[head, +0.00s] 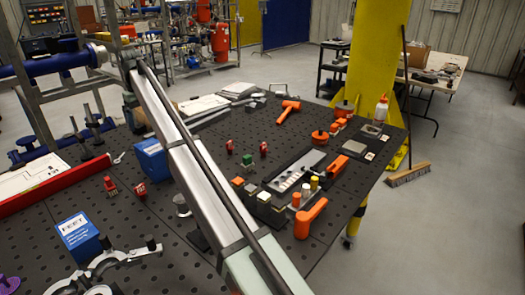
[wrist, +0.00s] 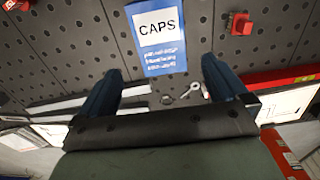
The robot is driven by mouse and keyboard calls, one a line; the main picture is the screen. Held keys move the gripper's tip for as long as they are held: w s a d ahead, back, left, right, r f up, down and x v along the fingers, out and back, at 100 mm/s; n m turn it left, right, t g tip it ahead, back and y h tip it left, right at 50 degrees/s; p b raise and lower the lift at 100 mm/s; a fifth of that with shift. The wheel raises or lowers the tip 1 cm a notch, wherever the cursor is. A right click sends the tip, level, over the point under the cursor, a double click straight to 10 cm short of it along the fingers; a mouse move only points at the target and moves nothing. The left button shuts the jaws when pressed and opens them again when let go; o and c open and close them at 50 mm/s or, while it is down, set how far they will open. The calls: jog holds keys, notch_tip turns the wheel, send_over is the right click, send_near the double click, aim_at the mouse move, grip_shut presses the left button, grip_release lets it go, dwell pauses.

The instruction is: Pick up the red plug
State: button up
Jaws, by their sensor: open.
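In the wrist view, my gripper (wrist: 161,66) is open, its two dark blue fingers spread apart with nothing between them. A small red plug (wrist: 240,24) with a square body stands on the dark perforated table, right of and beyond the right fingertip. Another red piece (wrist: 15,4) is cut off at the top left corner. In the head view, small red pieces stand left of my arm (head: 110,187), (head: 140,189) and right of it (head: 229,146), (head: 263,149). I cannot tell which is the task's plug. My gripper cannot be made out there.
A blue CAPS box (wrist: 160,40) stands just beyond the fingertips, with a small wrench (wrist: 190,91) below it. A red-edged tray (wrist: 285,80) lies at right.

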jog(key=shift+c, duration=0.2)
jog(key=c, duration=0.5)
jog(key=n+t+y, duration=0.2)
jog(key=t+y, duration=0.1)
jog(key=y, duration=0.1)
send_near(139, 186)
jog(key=x, duration=0.7)
jog(key=shift+s+a+f, duration=0.1)
jog(key=shift+a, duration=0.1)
jog(key=shift+d+x, duration=0.15)
jog(key=shift+x, duration=1.15)
jog(key=shift+d+x, duration=0.1)
jog(key=shift+x, duration=1.2)
